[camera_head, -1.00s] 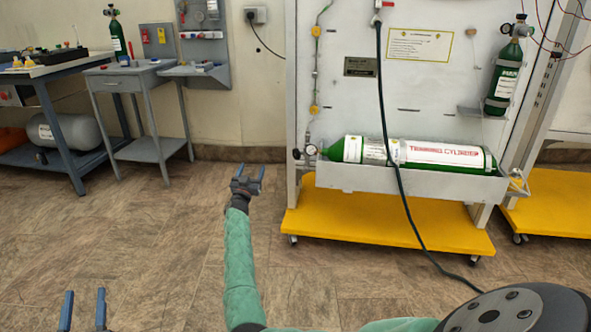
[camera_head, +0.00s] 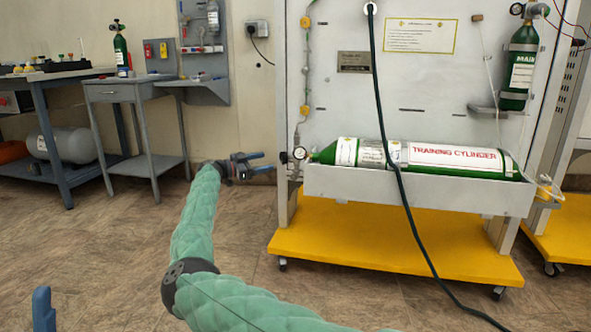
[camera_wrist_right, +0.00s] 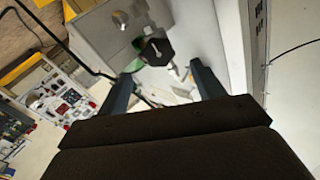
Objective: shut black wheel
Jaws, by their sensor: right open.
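The black wheel (camera_wrist_right: 157,51) shows in the right wrist view as a dark, many-sided knob, beyond and between my fingertips. In the head view it is a small dark shape (camera_head: 283,157) at the left end of the green training cylinder (camera_head: 455,158), beside a round gauge (camera_head: 299,153). My right gripper (camera_head: 264,162) is open and empty, just left of the wheel and pointing at it. Its two fingers also show spread in the right wrist view (camera_wrist_right: 162,80), with a gap to the wheel. Of my left gripper (camera_head: 42,308), only one blue finger shows at the lower left.
The cylinder lies in a grey trough (camera_head: 420,190) on a white panel stand with a yellow base (camera_head: 390,245). A black hose (camera_head: 402,190) hangs in front of it. A grey side table (camera_head: 130,90) stands at the left. The floor between is clear.

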